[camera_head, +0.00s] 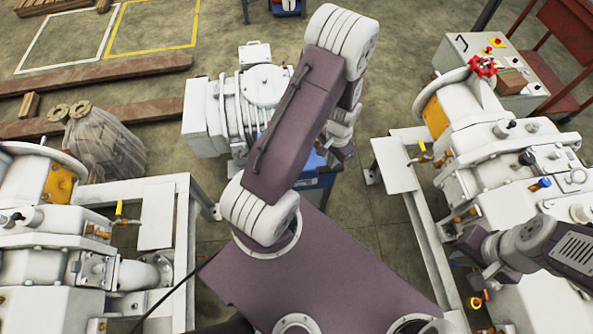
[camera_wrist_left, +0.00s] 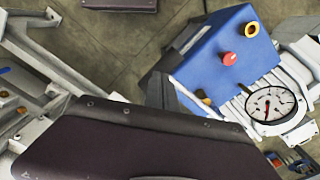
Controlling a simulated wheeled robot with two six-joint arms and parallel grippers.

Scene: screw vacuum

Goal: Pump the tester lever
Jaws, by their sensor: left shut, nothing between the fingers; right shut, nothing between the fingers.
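The tester is a blue box (camera_wrist_left: 225,58) in the left wrist view, with a red knob, yellow-ringed parts and a round white dial gauge (camera_wrist_left: 272,105) beside it. In the head view only part of its blue body (camera_head: 317,178) shows, behind my left arm. I cannot clearly make out the lever. My left gripper (camera_head: 343,152) is shut and empty, close to the tester and partly hidden by my arm. I cannot tell whether it touches it. My right gripper (camera_head: 470,245) is shut and empty by the white pump machine on the right.
White pump machines stand on frames at left (camera_head: 45,215) and right (camera_head: 490,150). Another white pump (camera_head: 255,100) stands behind the tester. A control box (camera_head: 490,65) and a red cart (camera_head: 570,40) are at the far right. Wooden beams (camera_head: 95,75) lie at the far left.

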